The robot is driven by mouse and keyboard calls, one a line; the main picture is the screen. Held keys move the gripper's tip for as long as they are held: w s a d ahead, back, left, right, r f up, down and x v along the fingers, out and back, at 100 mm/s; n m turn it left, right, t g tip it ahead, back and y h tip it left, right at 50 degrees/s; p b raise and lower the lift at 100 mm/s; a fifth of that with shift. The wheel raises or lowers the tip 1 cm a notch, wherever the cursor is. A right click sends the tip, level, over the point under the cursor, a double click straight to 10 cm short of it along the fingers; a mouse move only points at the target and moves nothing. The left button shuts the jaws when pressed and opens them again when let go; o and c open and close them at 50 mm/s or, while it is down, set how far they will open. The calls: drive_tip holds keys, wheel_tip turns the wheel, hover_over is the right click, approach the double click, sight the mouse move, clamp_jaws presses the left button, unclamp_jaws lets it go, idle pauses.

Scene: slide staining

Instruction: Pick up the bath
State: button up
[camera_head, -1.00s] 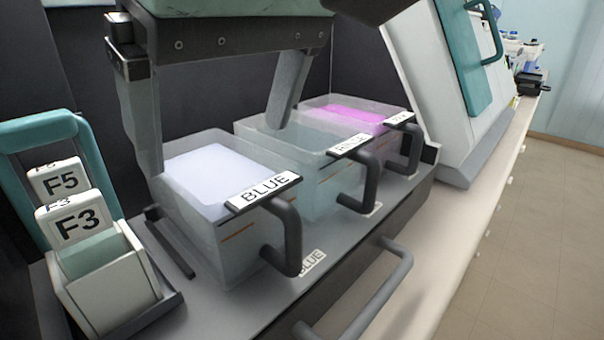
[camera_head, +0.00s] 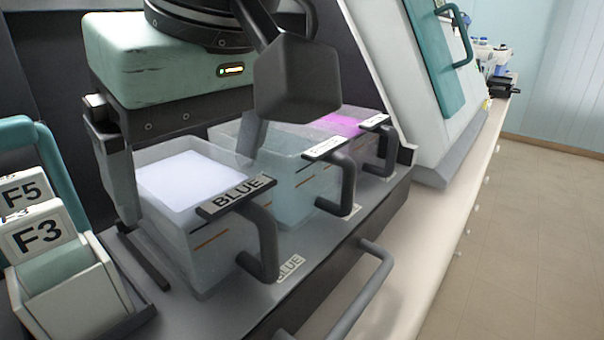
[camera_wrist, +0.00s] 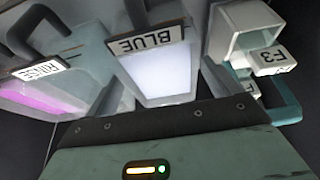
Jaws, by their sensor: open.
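The BLUE bath (camera_head: 215,235), a clear box with pale bluish-white contents, a black handle and a BLUE label, stands on the grey staining deck. It also shows in the wrist view (camera_wrist: 158,75). My gripper (camera_head: 188,185) is open above and around it. One finger reaches down beside its left wall. The other reaches toward the gap between it and the rinse bath (camera_head: 292,190); its tip is hard to see against the clear walls. I see no clear contact. In the wrist view the mint gripper body covers the bottom.
A bath with pink contents (camera_head: 342,123) stands beyond the rinse bath. A slide holder with F5 and F3 tabs (camera_head: 65,280) stands close on the left. A rail handle (camera_head: 362,290) runs along the deck's front. A white and teal machine (camera_head: 405,110) is behind right.

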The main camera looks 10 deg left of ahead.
drive_tip(key=c, duration=1.7)
drive_tip(key=shift+c, duration=0.5)
